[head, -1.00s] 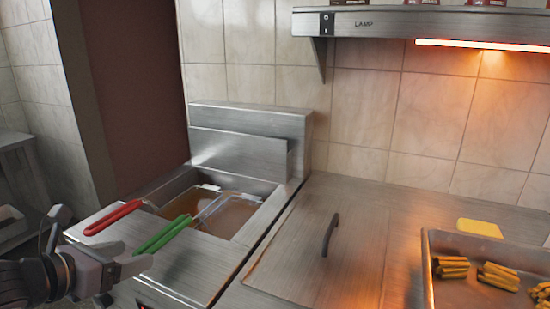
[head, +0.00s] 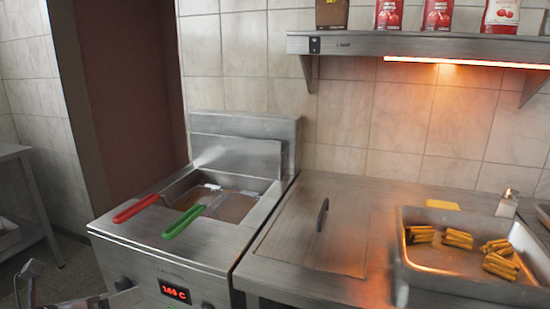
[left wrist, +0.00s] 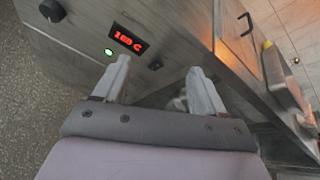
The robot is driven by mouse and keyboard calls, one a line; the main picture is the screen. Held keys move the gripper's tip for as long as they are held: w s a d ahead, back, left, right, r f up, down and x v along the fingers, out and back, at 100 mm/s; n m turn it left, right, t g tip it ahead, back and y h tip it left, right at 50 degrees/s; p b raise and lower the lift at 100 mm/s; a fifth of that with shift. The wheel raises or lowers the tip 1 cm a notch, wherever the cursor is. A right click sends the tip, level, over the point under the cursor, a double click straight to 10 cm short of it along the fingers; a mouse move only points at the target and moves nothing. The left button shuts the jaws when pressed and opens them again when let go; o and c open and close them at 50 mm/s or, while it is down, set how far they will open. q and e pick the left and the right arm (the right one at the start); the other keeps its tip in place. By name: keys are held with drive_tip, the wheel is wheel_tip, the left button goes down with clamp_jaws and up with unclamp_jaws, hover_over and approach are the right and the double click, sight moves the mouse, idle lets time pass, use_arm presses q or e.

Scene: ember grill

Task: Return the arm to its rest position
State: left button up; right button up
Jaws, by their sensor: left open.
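My left gripper shows at the lower left edge of the head view (head: 75,290), partly cut off, low in front of the fryer. In the left wrist view its two fingers (left wrist: 158,85) are spread apart with nothing between them. Beyond them is the fryer's front panel (left wrist: 85,45) with a red lit display. My right gripper is in neither view.
The fryer (head: 130,235) holds two baskets, one with a red handle (head: 136,208) and one with a green handle (head: 184,221). The counter to its right bears a metal tray (head: 455,290) with fries. A lamp shelf (head: 430,46) hangs above. Floor is free at left.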

use_arm(q)
drive_tip(key=s+d+f+n, duration=0.3)
drive_tip(key=s+f+n, duration=0.2)
drive_tip(key=n, duration=0.5)
drive_tip(key=s+d+f+n+g+y+p, duration=0.1)
drive_tip(key=s+d+f+n, duration=0.2)
drive_tip(key=s+f+n, duration=0.3)
drive_tip(key=s+d+f+n+y+p, duration=0.1)
drive_tip(key=s+d+f+n, duration=0.2)
drive_tip(key=f+n, duration=0.8)
drive_tip(key=s+n, duration=0.2)
drive_tip(key=n, duration=0.3)
drive_tip(key=shift+s+f+g, duration=0.3)
drive_tip(key=shift+s+g, duration=0.05)
drive_tip(key=shift+g, duration=0.05)
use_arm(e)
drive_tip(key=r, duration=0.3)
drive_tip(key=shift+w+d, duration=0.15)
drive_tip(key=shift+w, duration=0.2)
use_arm(q)
drive_tip(key=shift+d, duration=0.1)
drive_tip(key=c, duration=0.5)
drive_tip(key=shift+c, duration=0.2)
drive_tip(key=shift+a, duration=0.2)
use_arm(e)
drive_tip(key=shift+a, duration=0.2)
